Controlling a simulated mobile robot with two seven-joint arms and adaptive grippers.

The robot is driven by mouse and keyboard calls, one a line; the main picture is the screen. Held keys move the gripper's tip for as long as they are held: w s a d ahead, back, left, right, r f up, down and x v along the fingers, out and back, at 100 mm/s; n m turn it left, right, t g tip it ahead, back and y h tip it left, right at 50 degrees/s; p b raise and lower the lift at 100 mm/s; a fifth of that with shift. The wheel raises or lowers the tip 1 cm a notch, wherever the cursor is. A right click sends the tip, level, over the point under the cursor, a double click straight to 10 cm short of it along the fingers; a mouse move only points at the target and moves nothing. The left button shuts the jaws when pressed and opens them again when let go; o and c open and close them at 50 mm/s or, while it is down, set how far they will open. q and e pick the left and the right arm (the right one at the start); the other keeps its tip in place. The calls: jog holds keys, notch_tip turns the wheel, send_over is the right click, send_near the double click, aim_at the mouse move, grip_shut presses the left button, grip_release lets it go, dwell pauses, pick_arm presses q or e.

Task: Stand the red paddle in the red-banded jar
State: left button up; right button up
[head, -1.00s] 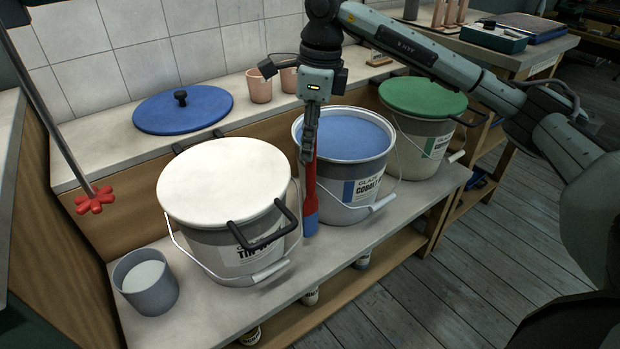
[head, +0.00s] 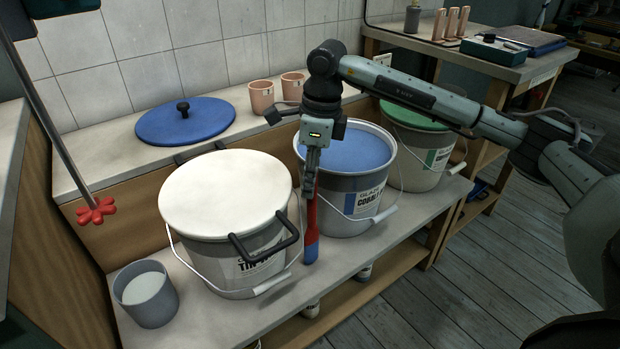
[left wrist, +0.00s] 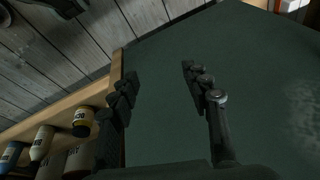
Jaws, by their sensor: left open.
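The red paddle (head: 312,215) hangs upright from my right gripper (head: 309,185) in the head view, its lower end coated blue. The right gripper is shut on its top. The paddle is outside and in front of the cobalt bucket (head: 350,195), to the right of the white-lidded bucket (head: 222,190). I cannot tell whether its lower end touches the bench. I cannot make out a red-banded jar in any view. My left gripper (left wrist: 158,85) is open and empty in the left wrist view, over a dark green surface (left wrist: 265,80); it is not in the head view.
A grey cup of white liquid (head: 146,295) stands front left. A blue lid (head: 185,122) and pink cups (head: 262,96) are on the back ledge. A green-lidded bucket (head: 420,160) is at right. A red-ended stirrer (head: 97,211) hangs at left. Bottles (left wrist: 84,122) stand on a shelf.

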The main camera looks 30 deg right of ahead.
jog(key=shift+o, duration=1)
jog(key=shift+r, duration=0.1)
